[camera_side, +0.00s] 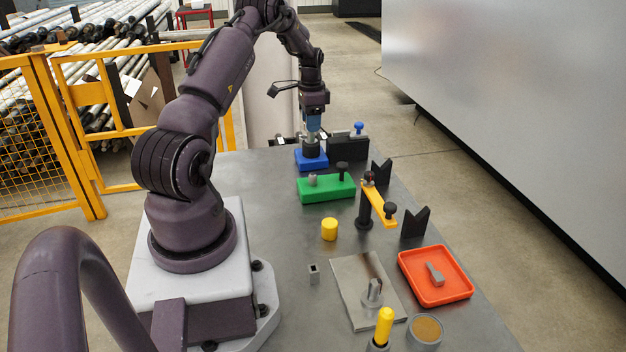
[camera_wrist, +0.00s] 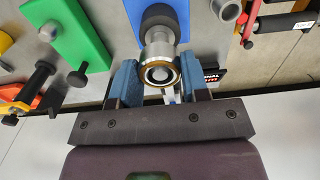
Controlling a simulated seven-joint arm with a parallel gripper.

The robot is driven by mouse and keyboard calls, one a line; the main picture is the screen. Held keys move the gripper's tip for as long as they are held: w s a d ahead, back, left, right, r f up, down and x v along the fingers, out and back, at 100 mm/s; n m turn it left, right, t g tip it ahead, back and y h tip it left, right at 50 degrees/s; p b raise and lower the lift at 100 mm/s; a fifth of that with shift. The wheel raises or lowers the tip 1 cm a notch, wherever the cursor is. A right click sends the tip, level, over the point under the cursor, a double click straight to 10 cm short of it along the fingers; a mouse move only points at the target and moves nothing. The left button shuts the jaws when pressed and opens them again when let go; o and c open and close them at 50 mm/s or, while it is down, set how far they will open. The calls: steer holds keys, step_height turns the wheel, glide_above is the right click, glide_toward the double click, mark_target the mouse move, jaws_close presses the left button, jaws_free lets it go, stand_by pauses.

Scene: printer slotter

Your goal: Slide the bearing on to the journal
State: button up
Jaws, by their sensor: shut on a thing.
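The bearing (camera_wrist: 177,76), a brass-edged ring, sits between the blue fingers of my gripper (camera_wrist: 160,80) in the wrist view. My gripper (camera_side: 313,130) is shut on it and points down over the blue block (camera_side: 311,161) in the side view. The journal (camera_wrist: 157,38) is a steel post rising from a dark collar on the blue block (camera_wrist: 178,8). The bearing lines up with the journal's end, and a pale round face shows inside the ring. I cannot tell how far the ring is around the post. In the side view the fingers largely hide the bearing.
A green block (camera_side: 326,189) with pegs stands close in front of the blue block. A dark block (camera_side: 348,148) with a blue knob stands close at right. Black V-shaped stands (camera_side: 415,223), a yellow clamp arm (camera_side: 379,204) and a red tray (camera_side: 435,275) lie nearer.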

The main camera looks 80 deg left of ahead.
mark_target(311, 140)
steer(key=shift+f, duration=1.75)
stand_by(0.4)
steer(key=o, duration=1)
